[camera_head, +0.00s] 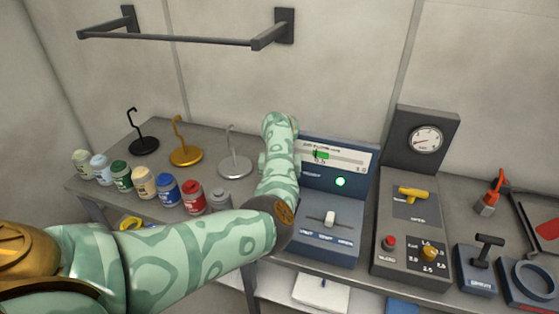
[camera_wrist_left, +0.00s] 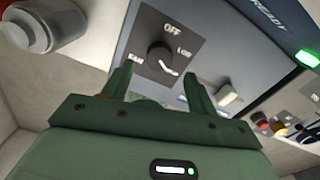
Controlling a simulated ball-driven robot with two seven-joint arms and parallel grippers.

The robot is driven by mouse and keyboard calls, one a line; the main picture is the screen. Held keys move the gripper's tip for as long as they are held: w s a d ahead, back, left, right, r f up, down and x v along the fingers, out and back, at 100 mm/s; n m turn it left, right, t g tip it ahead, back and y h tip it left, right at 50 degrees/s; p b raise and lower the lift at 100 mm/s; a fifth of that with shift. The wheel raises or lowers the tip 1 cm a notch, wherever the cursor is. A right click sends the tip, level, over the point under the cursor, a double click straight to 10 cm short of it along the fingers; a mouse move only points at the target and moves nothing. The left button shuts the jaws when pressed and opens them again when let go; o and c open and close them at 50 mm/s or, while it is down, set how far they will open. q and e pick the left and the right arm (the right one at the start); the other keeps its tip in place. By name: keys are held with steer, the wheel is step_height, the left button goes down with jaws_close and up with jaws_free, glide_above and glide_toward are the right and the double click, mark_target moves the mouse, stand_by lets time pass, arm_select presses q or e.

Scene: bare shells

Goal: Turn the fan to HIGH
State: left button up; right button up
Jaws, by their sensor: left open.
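The fan control is a dark round knob (camera_wrist_left: 161,58) on a dark plate (camera_wrist_left: 148,33) on a blue-grey box, in the left wrist view. OFF, LOW and FAN are legible around it; no HIGH label can be read. A white pointer mark on the knob points toward the lower right of the picture, past LOW. My left gripper (camera_wrist_left: 158,80) is open, its fingertips on either side of the knob's near edge; contact cannot be told. In the head view my left arm covers the knob and gripper beside the blue box (camera_head: 318,248). My right gripper is out of view.
The blue box carries a green light (camera_head: 340,181) and a white slider (camera_head: 329,219). Several paint jars, such as the red one (camera_head: 192,197), and hook stands (camera_head: 235,168) stand left of it. A grey gauge console (camera_head: 408,268) stands close on its right.

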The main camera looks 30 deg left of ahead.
arm_select(q)
step_height(320, 180, up, 12)
steer(key=p, duration=0.2)
steer(key=shift+f, duration=0.25)
